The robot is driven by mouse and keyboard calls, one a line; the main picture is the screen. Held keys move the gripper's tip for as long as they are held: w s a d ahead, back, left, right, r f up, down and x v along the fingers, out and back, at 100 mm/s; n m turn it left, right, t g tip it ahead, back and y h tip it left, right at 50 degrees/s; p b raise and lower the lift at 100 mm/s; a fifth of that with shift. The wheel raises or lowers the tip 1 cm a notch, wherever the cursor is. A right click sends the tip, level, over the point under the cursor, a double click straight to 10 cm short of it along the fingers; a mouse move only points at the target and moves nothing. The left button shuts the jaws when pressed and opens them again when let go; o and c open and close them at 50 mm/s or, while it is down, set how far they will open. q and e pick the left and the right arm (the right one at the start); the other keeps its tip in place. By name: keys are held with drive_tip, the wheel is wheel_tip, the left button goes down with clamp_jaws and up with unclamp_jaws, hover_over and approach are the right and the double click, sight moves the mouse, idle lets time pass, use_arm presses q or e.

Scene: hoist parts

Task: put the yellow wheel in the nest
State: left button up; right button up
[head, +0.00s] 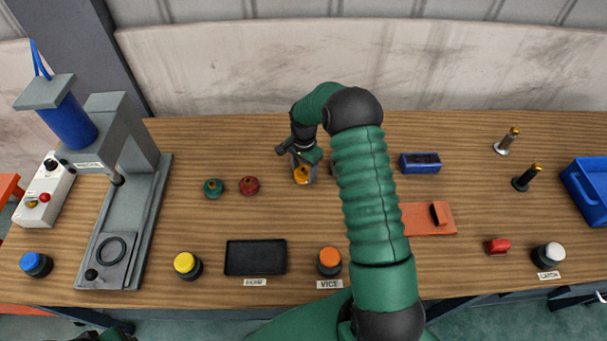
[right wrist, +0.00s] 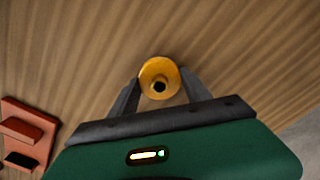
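The yellow wheel (head: 302,176) is at the middle of the wooden table, at the tip of my right gripper (head: 304,168). In the right wrist view the yellow wheel (right wrist: 160,75) sits between the two fingertips, which meet its sides; my right gripper (right wrist: 160,84) looks shut on it. Whether the wheel still touches the table is hard to tell. A dark ring (head: 111,249) on the plate at the front of the grey press, at the left, looks like the nest; no wheel is in it.
The grey press (head: 152,190) has a blue cylinder (head: 70,122) above. Green (head: 213,188) and red (head: 249,186) wheels lie left of my gripper. A yellow button (head: 187,265) and black tray (head: 256,257) stand at the front. An orange-red fixture (head: 427,219) lies right of my arm.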

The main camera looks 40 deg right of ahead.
drive_tip(key=shift+w, duration=0.1)
clamp_jaws()
